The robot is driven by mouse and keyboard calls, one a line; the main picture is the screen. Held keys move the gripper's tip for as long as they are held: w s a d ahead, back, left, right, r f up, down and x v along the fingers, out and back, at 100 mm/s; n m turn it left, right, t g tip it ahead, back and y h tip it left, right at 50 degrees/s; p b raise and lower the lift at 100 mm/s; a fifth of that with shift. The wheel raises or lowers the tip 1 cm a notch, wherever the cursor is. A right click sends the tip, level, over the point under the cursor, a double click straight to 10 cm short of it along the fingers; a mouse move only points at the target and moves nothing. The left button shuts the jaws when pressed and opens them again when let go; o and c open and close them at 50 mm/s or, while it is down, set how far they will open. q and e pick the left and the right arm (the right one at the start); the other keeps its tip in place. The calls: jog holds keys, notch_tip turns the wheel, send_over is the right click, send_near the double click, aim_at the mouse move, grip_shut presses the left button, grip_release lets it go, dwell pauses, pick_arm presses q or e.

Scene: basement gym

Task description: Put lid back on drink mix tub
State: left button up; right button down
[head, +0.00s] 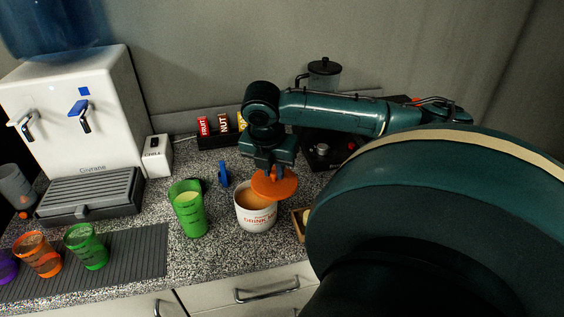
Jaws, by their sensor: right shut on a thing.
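The drink mix tub (257,219) is white with red lettering and stands upright on the speckled counter. Its top is open and orange-brown powder shows inside. The round orange lid (274,184) is above the tub's right rim, tilted, and covers part of the opening from this view. I cannot tell whether it touches the rim. My right gripper (270,170) comes down from above and is shut on the lid; its fingertips are partly hidden. My left gripper is not in view.
A green shaker cup (189,210) stands just left of the tub, with a small blue item (223,174) behind. Bars in a rack (224,138) stand at the back. A water dispenser (75,115) and several cups on a grey mat (140,255) are left. My arm blocks the right side.

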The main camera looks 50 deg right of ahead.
jog(key=w+a+m+g+y, duration=0.2)
jog(key=a+m+g+y, duration=0.1)
jog(key=a+m, duration=1.8)
jog(key=a+g, duration=0.1)
jog(key=a, duration=0.2)
jog(key=shift+w+a+m, duration=0.15)
jog(key=shift+w+m, duration=0.15)
jog(key=shift+w, duration=0.1)
